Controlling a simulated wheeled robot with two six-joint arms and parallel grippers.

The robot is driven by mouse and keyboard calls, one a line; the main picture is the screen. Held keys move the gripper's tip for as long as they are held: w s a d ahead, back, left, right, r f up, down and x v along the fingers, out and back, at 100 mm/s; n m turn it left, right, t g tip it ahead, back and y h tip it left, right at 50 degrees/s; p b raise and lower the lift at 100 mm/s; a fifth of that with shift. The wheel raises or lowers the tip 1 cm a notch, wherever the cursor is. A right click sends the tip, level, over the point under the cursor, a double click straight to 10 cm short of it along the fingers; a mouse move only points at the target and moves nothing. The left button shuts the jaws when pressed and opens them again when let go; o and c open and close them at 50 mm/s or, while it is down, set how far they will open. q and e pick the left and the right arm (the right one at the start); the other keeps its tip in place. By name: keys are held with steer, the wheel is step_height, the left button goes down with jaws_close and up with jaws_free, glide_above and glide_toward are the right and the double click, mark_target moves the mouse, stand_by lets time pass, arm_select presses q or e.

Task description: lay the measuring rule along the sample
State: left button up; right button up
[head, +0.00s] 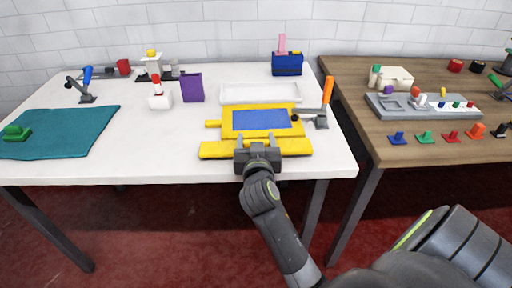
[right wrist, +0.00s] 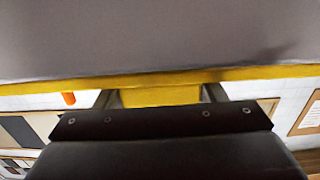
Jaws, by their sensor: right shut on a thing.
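A long yellow bar, which looks like the measuring rule (head: 219,150), lies crosswise near the front edge of the white table. My right gripper (head: 257,153) is shut on its middle from the front. In the right wrist view, yellow shows between the two fingers (right wrist: 160,96). Just behind the bar is the sample (head: 260,119), a blue panel with a yellow border. The bar runs roughly parallel to the sample's front edge; I cannot tell whether they touch or whether the bar is raised. My left gripper is not in view.
An orange-handled clamp (head: 325,103) stands at the sample's right. A white tray (head: 260,94) lies behind it. A purple holder (head: 192,88) and a red-and-white bottle (head: 159,96) stand left. A teal cloth (head: 70,130) lies far left.

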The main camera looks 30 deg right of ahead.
steer(key=shift+f, duration=0.75)
steer(key=shift+f, duration=0.15)
steer(key=o, duration=1.2)
steer(key=shift+c, duration=0.2)
